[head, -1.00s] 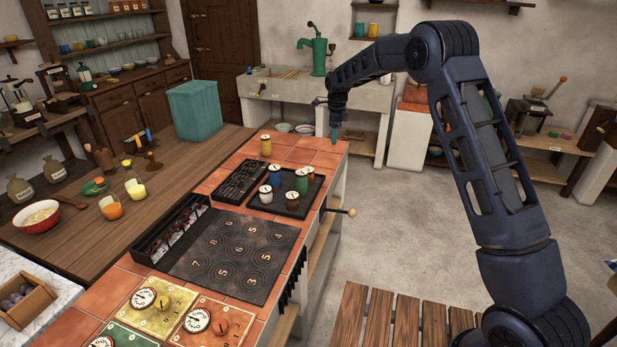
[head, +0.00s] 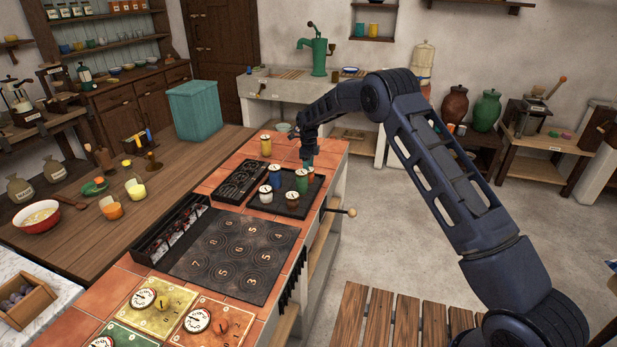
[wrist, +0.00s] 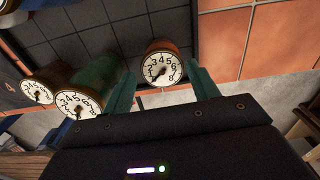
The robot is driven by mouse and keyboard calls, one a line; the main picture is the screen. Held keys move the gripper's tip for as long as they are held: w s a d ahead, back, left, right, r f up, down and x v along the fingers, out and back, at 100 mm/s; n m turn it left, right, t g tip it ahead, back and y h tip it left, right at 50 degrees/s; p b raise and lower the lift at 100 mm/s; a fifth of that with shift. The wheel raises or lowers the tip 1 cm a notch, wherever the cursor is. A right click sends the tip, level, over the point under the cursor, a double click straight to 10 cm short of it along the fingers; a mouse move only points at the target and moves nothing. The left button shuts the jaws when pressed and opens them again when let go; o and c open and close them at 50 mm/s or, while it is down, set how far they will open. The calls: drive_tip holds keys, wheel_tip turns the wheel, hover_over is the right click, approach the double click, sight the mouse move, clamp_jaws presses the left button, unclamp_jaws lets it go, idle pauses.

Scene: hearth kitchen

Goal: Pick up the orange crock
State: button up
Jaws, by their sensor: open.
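The orange crock (wrist: 158,47), with a numbered dial on its lid, shows at the upper middle of the wrist view. In the head view it is the crock (head: 311,176) at the far right of the black tray (head: 289,210), partly hidden by my gripper (head: 308,162). My gripper also shows in the wrist view (wrist: 162,76). It is open, with one teal finger on either side of the orange crock's lid. I cannot tell whether the fingers touch it. A green crock (wrist: 103,72) stands close beside the left finger.
A brown crock (wrist: 56,76) stands beyond the green one. White (head: 265,196) and blue (head: 274,178) crocks share the tray. A yellow crock (head: 266,146) stands behind on the tiled counter (head: 225,170). The counter's right edge drops to open floor.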

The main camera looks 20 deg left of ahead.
drive_tip(key=shift+w+f, duration=0.15)
drive_tip(key=shift+f, duration=2.55)
drive_tip(key=c, duration=0.9)
drive_tip(key=shift+r, duration=0.15)
